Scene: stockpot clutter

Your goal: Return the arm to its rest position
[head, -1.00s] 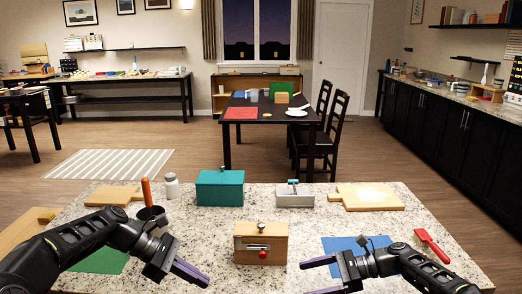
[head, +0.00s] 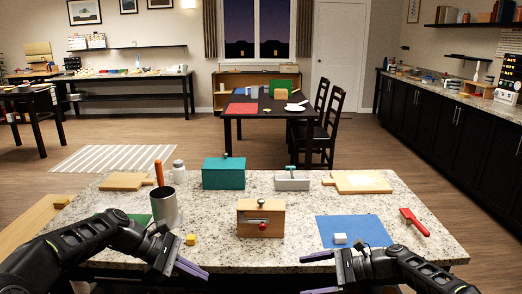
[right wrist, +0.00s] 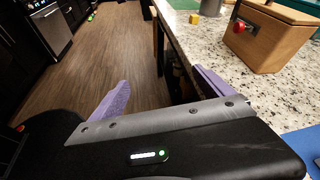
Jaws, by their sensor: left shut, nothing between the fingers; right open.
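My left gripper (head: 192,268) is shut and empty, low in front of the counter's near edge at the left. My right gripper (head: 306,273) is open and empty, near the front edge at the right. In the right wrist view its two purple fingers (right wrist: 160,95) stand apart with floor and the counter side beyond them. Neither gripper is seen touching an object. A metal pot (head: 166,210) with an orange-handled tool in it stands upright behind the left arm.
The speckled counter (head: 300,210) holds a wooden box with a red knob (head: 262,219), a teal box (head: 223,173), a blue mat (head: 350,230) with a white cube (head: 340,239), a yellow cube (head: 190,240) and a red tool (head: 413,221). Open floor lies behind it.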

